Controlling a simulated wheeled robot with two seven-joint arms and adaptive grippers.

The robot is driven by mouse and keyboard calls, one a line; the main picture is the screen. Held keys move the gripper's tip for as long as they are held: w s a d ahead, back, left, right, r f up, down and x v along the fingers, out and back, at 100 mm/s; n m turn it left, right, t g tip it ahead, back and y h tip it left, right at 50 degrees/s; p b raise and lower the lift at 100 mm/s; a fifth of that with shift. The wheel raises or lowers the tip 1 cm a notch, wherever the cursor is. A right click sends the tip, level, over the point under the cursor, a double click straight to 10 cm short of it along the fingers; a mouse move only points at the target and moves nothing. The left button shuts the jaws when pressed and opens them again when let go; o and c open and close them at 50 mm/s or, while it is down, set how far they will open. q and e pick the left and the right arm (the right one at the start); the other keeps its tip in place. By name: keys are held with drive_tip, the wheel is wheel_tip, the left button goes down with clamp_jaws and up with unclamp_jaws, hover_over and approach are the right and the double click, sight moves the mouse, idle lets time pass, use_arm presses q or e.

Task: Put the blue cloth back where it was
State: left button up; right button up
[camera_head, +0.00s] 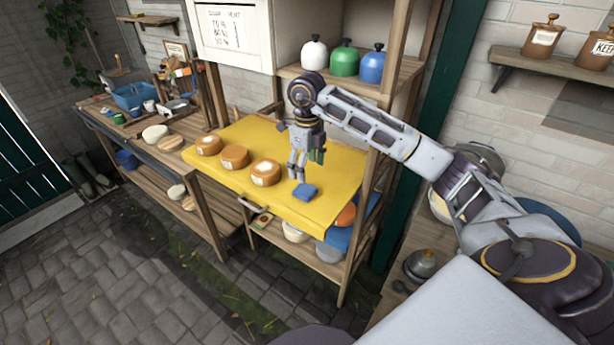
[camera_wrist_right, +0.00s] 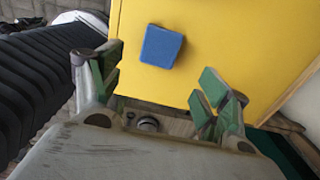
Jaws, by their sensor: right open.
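The blue cloth (camera_head: 306,192) is a small folded square lying on the yellow work surface (camera_head: 335,175), near its front right edge. My right gripper (camera_head: 298,176) is just above and behind the cloth in the head view. In the right wrist view the cloth (camera_wrist_right: 161,46) lies beyond the open fingers of my right gripper (camera_wrist_right: 158,85), apart from them, with nothing between the fingers. My left gripper is not in view.
Several round cheeses (camera_head: 234,157) sit in a row on the yellow surface, left of the cloth. White, green (camera_head: 344,58) and blue domed containers stand on the shelf above. Below are bowls and a lower shelf (camera_head: 322,262). A cluttered bench (camera_head: 150,150) stands left.

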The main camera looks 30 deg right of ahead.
drive_tip(key=shift+r, duration=1.8)
